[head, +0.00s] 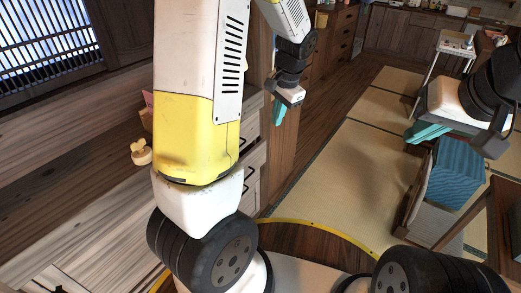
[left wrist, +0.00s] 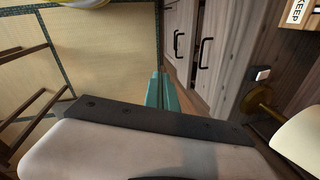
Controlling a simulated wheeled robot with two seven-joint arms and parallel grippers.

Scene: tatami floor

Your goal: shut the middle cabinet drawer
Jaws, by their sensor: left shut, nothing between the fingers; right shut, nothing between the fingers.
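The pale wood cabinet (head: 257,160) stands left of centre in the head view, with black bar handles, partly hidden behind my left arm. Its front also shows in the left wrist view (left wrist: 212,75), with dark handles on its panels. I cannot tell for sure which panel is the middle drawer or how far it stands out. My left gripper (head: 278,114) is shut and empty, just right of the cabinet front in the head view; its teal fingers (left wrist: 158,92) point along that front in the wrist view. My right gripper (head: 430,133) is shut and empty, far from the cabinet.
A teal-cushioned chair (head: 459,172) stands at the right below my right gripper. A small yellowish object (head: 141,152) is on the wooden top at the left. A white side table (head: 455,45) stands at the back right. Tatami floor (head: 345,165) between is clear.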

